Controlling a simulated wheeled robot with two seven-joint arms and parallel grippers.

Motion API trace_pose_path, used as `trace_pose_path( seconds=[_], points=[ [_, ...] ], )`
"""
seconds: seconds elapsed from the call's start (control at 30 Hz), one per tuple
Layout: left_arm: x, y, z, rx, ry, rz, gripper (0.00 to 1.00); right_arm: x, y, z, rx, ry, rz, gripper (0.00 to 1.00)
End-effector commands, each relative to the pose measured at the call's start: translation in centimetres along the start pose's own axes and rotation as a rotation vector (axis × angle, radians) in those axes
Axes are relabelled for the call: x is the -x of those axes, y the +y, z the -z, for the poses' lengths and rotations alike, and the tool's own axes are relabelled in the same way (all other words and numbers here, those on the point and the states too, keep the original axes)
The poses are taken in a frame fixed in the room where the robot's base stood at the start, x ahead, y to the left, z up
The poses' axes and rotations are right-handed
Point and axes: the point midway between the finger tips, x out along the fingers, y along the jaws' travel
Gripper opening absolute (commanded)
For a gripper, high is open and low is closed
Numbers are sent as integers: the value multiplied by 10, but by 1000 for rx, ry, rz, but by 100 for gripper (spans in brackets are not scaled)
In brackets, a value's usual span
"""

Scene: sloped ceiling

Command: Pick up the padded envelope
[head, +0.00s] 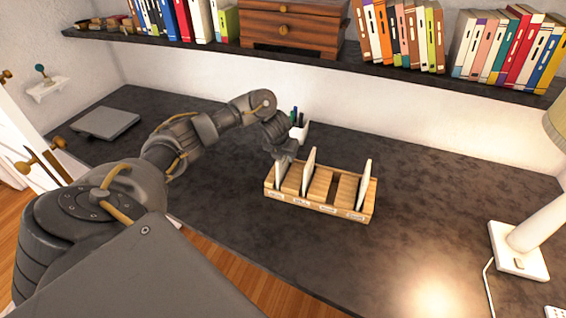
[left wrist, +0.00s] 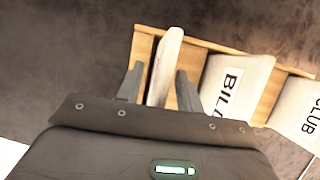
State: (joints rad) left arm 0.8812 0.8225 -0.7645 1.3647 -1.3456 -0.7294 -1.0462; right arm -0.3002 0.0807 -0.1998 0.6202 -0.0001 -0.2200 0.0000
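A wooden sorter (head: 320,207) with upright dividers stands on the dark desk, holding a few pale upright flat items. My left gripper (head: 284,152) reaches down over its leftmost slot. In the left wrist view, a pale, thick upright item (left wrist: 164,66), possibly the padded envelope, stands between the two fingers of my left gripper (left wrist: 157,88). The fingers are apart, with a gap on the left side of the item; the right finger is close to it, and I cannot tell if it touches. The pale item in the leftmost slot (head: 280,172) is partly hidden by the gripper. My right gripper is not in view.
A pen cup (head: 300,130) stands just behind the sorter. A lamp base (head: 518,252) is at the right, and a closed grey laptop-like slab (head: 107,123) at the far left. A shelf (head: 400,73) with books overhangs the back.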

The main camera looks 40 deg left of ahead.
Motion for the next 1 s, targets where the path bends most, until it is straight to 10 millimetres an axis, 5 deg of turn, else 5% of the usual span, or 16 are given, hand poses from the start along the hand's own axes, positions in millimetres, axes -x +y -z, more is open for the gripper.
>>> trace_pose_path(
  seconds=[0.23, 0.53, 1.0],
  points=[
    [0, 0, 0, 0, 0, 0, 36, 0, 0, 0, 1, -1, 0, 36],
    [0, 0, 0, 0, 0, 0, 0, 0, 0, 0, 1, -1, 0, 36],
    [4, 0, -2, 1, 0, 1, 0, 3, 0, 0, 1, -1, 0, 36]
  ],
)
